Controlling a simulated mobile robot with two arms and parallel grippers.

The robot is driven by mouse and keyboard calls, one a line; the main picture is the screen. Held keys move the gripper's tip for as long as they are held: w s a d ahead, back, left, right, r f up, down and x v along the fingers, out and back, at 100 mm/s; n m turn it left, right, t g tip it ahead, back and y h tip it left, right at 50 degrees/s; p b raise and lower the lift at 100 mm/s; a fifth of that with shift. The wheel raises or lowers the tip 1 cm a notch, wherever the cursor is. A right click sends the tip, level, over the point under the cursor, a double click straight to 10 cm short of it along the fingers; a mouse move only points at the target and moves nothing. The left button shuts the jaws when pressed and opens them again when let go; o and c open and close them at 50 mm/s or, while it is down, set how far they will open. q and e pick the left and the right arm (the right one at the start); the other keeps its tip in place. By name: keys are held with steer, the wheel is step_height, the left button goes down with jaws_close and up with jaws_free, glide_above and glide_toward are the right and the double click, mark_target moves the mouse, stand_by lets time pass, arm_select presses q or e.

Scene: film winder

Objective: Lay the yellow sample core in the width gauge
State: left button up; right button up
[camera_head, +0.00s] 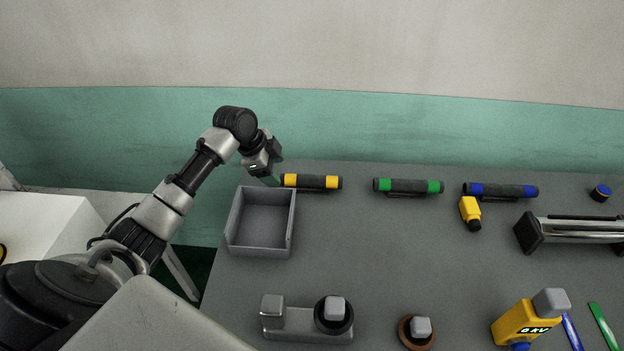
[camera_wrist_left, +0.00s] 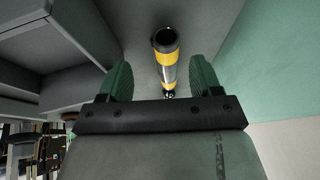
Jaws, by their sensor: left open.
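The yellow sample core (camera_head: 318,182) is a dark cylinder with yellow bands, lying at the table's back left. My left gripper (camera_head: 272,180) is at its left end, open and empty. In the left wrist view, the core (camera_wrist_left: 167,68) appears between the green finger pads of my left gripper (camera_wrist_left: 160,80), with clear gaps on both sides; I cannot tell whether the fingers reach around it. My right gripper is not in view.
A green-banded core (camera_head: 408,186) and a blue-banded core (camera_head: 500,190) lie to the right. A grey stand (camera_head: 290,321) is in front. The table's middle is clear.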

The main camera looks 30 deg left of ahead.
mark_target(284, 176)
arm_select(q)
steer(key=x, duration=0.2)
steer(key=p+x, duration=0.1)
steer(key=x, duration=0.2)
steer(key=shift+w+f, duration=0.2)
steer(key=shift+w, duration=0.3)
steer(key=c, duration=1)
